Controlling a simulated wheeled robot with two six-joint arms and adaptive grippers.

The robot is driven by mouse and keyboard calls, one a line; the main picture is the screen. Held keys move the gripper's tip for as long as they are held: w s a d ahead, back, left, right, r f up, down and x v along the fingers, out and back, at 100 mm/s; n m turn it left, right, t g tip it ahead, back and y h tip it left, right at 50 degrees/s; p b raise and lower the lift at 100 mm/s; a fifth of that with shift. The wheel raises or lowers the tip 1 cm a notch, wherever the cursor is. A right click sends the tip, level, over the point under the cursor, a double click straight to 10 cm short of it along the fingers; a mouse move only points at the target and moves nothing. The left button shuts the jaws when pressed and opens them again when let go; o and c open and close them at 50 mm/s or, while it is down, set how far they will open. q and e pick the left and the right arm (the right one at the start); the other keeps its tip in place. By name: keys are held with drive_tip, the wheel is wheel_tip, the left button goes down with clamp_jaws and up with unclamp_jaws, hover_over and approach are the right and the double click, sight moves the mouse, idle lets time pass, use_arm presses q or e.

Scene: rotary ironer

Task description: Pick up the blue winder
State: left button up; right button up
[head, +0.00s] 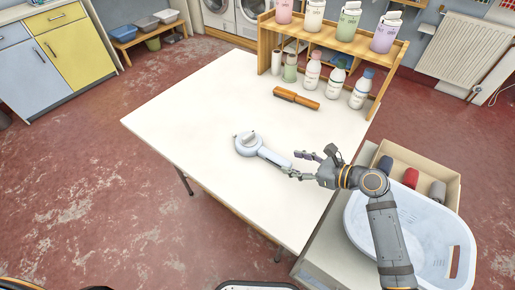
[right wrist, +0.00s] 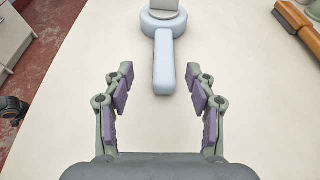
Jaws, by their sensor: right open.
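The blue winder (head: 247,144) lies on the white table (head: 190,105), a pale blue round body with a grey top piece and a straight handle pointing toward my right gripper. My right gripper (head: 297,164) is open beside the handle's near end in the head view. In the right wrist view the winder's handle (right wrist: 164,66) lies ahead, centred between the open fingers of the gripper (right wrist: 160,88), with its end just beyond or at the fingertips. My left gripper is not in view.
An orange-brown brush or roller (head: 296,98) lies behind the winder. A wooden shelf (head: 380,48) with several bottles stands at the table's back right. A pale blue basin (head: 365,238) sits right of the table. The table's left part is clear.

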sight(275, 156)
drive_tip(key=x, duration=0.9)
drive_tip(key=shift+w+d+f, duration=0.1)
drive_tip(key=shift+w+f, duration=0.15)
drive_tip(key=shift+w, duration=0.05)
clamp_jaws()
